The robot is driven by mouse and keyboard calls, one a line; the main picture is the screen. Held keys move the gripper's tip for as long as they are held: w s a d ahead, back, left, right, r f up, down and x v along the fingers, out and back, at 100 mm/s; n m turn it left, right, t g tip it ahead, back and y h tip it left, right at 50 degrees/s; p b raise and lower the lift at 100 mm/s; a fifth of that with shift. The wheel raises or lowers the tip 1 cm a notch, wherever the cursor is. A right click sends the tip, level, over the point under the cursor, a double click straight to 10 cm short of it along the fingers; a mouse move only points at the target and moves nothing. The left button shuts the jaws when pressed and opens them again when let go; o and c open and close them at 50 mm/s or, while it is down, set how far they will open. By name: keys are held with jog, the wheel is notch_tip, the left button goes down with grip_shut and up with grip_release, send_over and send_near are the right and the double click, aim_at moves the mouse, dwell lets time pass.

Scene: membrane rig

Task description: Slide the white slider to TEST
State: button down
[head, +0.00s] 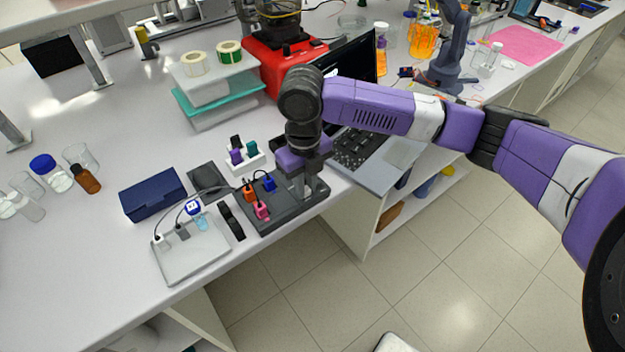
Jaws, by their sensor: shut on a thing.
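The dark grey rig (284,217) lies near the front edge of the bench and bears orange, blue and pink pieces. My gripper (311,193) points down over the right end of this rig. It is shut on a small part there, which the fingers mostly hide. I cannot make out the white slider apart from the pale fingers, nor tell for sure that it is the part held. No TEST marking is readable at this size.
A pale tray (190,262) with cabled plugs lies left of the rig. A navy box (153,195) and a white holder (246,164) with coloured pieces stand behind. An open laptop (375,158) is close on the right. The bench's front edge runs just before the rig.

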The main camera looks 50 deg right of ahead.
jog(key=c, duration=1.3)
grip_release()
jog(key=shift+w+a, duration=0.1)
jog(key=shift+a, duration=0.1)
jog(key=shift+r, duration=0.1)
notch_tip(320, 180, up, 8)
jog(key=shift+f+b, duration=0.15)
jog(key=shift+b, duration=0.45)
